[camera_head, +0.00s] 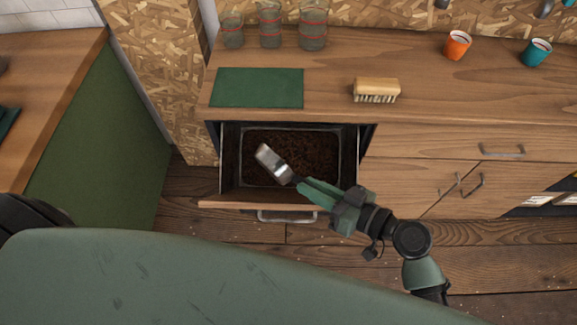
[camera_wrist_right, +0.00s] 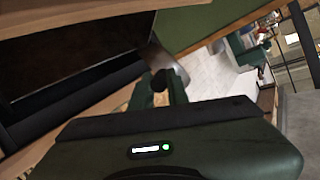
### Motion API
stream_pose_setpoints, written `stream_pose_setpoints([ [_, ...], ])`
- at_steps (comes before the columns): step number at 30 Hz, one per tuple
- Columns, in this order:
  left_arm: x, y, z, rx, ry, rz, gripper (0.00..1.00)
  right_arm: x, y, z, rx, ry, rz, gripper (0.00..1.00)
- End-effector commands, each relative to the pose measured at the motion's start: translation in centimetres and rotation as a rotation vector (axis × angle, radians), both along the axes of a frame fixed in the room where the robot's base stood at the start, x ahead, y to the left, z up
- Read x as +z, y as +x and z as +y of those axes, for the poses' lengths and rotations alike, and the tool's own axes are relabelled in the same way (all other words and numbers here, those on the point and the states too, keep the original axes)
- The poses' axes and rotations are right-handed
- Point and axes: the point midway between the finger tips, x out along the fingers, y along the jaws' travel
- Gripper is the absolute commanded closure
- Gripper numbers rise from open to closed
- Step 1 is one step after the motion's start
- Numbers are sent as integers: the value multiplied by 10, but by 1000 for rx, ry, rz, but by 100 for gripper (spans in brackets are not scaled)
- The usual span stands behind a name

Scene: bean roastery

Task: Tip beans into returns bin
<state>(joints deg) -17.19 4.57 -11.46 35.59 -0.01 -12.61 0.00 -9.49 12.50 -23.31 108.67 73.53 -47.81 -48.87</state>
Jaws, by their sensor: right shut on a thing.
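The returns bin looks to be the open drawer with a clear-walled container (camera_head: 340,160) of dark brown beans or grounds (camera_head: 300,150) inside. My right gripper (camera_head: 304,186) is shut on the dark handle of a metal scoop (camera_head: 272,163). The scoop's head is over the container, toward its left part, and is tilted. I cannot tell whether beans are in the scoop. In the right wrist view the gripper's fingers (camera_wrist_right: 158,90) close on the dark handle, and part of the metal scoop (camera_wrist_right: 181,75) shows beyond. My left gripper is not in view.
The drawer front (camera_head: 240,205) stands pulled out below the wooden counter (camera_head: 420,70). On the counter are a green mat (camera_head: 257,88), a brush (camera_head: 376,90), several glass jars (camera_head: 270,27), an orange cup (camera_head: 457,45) and a teal cup (camera_head: 537,52). A green-sided cabinet (camera_head: 110,140) stands left.

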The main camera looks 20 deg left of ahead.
Motion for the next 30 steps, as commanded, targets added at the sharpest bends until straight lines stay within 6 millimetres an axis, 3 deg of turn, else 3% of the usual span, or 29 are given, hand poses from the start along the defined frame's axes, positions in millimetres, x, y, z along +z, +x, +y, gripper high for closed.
stream_pose_setpoints([
  [4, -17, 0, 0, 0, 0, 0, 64, -9, -15, 7, 4, -85, -152, 100],
  [14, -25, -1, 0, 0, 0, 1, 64, -16, -32, 17, 3, -260, -463, 100],
  [25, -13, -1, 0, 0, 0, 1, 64, -27, -60, 33, 2, -406, -723, 100],
  [30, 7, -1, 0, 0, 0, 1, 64, -16, -74, 41, -1, -468, -835, 100],
])
